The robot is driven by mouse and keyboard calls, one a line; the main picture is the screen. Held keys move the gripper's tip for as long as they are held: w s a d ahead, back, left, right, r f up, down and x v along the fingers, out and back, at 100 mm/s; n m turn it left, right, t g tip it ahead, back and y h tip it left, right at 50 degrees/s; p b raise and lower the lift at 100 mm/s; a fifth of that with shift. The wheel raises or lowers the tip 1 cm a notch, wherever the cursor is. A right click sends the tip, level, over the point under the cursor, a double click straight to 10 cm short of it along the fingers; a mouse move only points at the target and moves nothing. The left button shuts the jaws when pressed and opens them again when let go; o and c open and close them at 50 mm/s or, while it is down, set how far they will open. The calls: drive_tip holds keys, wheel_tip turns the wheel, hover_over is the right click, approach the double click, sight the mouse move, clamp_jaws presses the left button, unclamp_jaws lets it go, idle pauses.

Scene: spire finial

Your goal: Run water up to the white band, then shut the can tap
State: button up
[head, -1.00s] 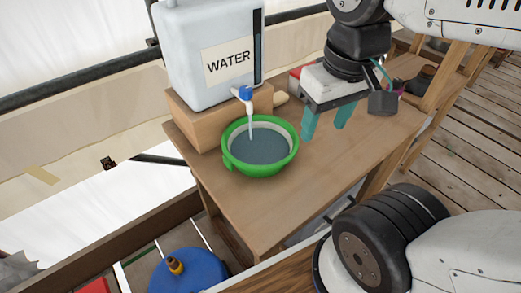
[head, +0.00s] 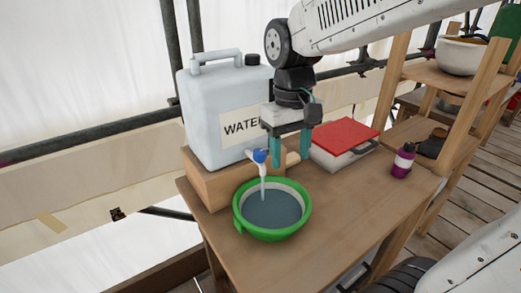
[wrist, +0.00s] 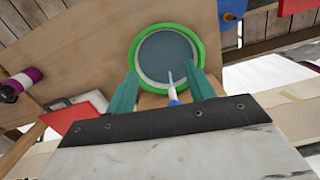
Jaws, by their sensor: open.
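The white can (head: 205,115) labelled WATER stands on a wooden block. Its tap (head: 260,157), with a blue top and white spout, runs a thin stream into the green bowl (head: 240,222). Grey-blue water (head: 272,210) covers the bowl's inside, with the white band (head: 287,187) showing above it; the exact gap is hard to tell. My gripper (head: 291,161) is open and empty, fingers down, just right of the tap in the head view. In the wrist view, the tap (wrist: 173,97) shows between the teal fingers of my gripper (wrist: 163,74), apparently untouched.
A white box with a red lid (head: 345,135) stands behind right of my gripper. A purple bottle (head: 402,162) stands at the table's right. The wooden table (head: 345,205) is clear right of the bowl. Shelves rise at right.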

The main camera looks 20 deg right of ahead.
hover_over(259, 151)
drive_tip(key=s, duration=0.3)
drive_tip(key=w, duration=0.1)
drive_tip(key=w+r+n, duration=0.1)
drive_tip(key=shift+w+t, duration=0.3)
drive_tip(key=shift+w, duration=0.1)
drive_tip(key=shift+f, duration=3.8)
drive_tip(key=shift+w+d, duration=0.1)
drive_tip(key=c, duration=1)
